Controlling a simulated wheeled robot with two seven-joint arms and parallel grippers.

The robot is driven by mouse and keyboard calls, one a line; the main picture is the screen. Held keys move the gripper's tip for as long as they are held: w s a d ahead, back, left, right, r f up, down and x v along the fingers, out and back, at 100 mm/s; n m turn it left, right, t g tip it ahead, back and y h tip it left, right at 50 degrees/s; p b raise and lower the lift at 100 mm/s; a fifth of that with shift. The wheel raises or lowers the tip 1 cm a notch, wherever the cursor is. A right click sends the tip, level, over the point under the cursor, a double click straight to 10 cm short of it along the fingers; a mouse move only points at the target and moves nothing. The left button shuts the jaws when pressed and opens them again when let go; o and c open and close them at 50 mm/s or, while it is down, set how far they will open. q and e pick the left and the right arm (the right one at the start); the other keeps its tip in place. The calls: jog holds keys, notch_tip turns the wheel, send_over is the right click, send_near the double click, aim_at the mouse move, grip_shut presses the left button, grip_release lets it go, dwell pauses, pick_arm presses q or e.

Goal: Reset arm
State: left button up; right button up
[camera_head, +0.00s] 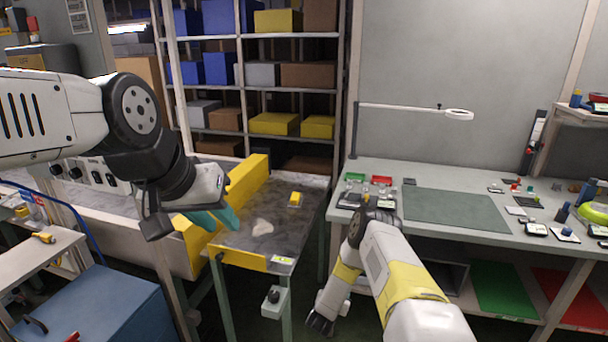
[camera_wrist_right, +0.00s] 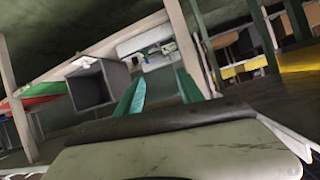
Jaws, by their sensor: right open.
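My left gripper (camera_head: 222,220) reaches in from the left in the head view, its teal fingers above the near left part of the grey-topped conveyor table (camera_head: 290,240). Its finger gap is not clear from this angle. My right arm hangs low between that table and the workbench; its dark wrist end (camera_head: 320,320) is near the floor, and its fingertips are hidden in the head view. In the right wrist view my right gripper (camera_wrist_right: 160,85) has two teal fingers apart with nothing between them.
A pale flat piece (camera_head: 262,228) and a yellow block (camera_head: 295,199) lie on the conveyor table. A workbench (camera_head: 385,175) with small parts and a green mat (camera_head: 455,210) stands right. Shelves (camera_head: 240,85) stand behind. A blue box (camera_head: 95,310) is front left.

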jog(key=w+a+r+n+y, duration=0.1)
jog(key=w+a+r+y, duration=0.2)
jog(key=r, duration=1.2)
jog(key=w+r+n+y, duration=0.2)
jog(key=w+r, duration=0.3)
jog(key=r, duration=1)
jog(key=s+r+n+g+y, duration=0.1)
jog(key=s+r, duration=0.2)
jog(key=r, duration=0.3)
jog(key=s+r+y, duration=0.1)
jog(key=s+r, duration=0.2)
jog(key=r, duration=0.4)
jog(key=s+r+n+g, duration=0.2)
jog(key=s+r, duration=1.1)
jog(key=s, duration=0.4)
jog(key=s+d+g, duration=0.1)
jog(key=s+d, duration=0.1)
jog(key=s, duration=0.8)
jog(key=s+d+g, duration=0.1)
jog(key=s+d, duration=0.1)
jog(key=s, duration=0.9)
jog(key=shift+r+g, duration=0.3)
jog(key=shift+r, duration=0.15)
